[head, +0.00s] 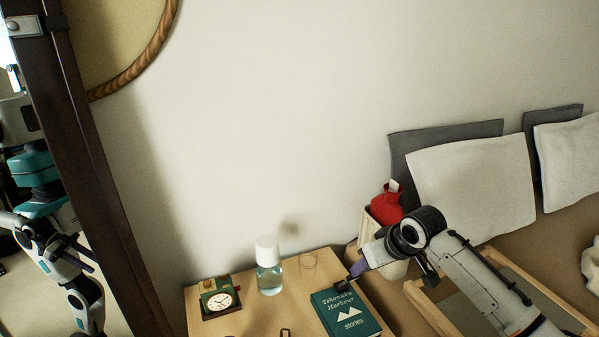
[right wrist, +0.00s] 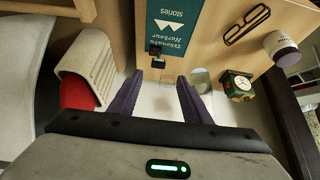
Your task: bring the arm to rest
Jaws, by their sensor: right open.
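My right gripper (head: 350,276) reaches in from the right in the head view, over the nightstand near the top edge of a teal book (head: 347,317). In the right wrist view its two purple fingers (right wrist: 158,82) stand apart with nothing between them. The book (right wrist: 175,28) lies beyond the fingertips in that view. Small black pieces show near the book's edge; I cannot tell whether they belong to the gripper. My left gripper is not in direct view.
Eyeglasses (right wrist: 247,25) lie near the book. A pale basket (head: 367,231) with a red item (head: 385,208) stands close behind my right gripper. The bed is at right.

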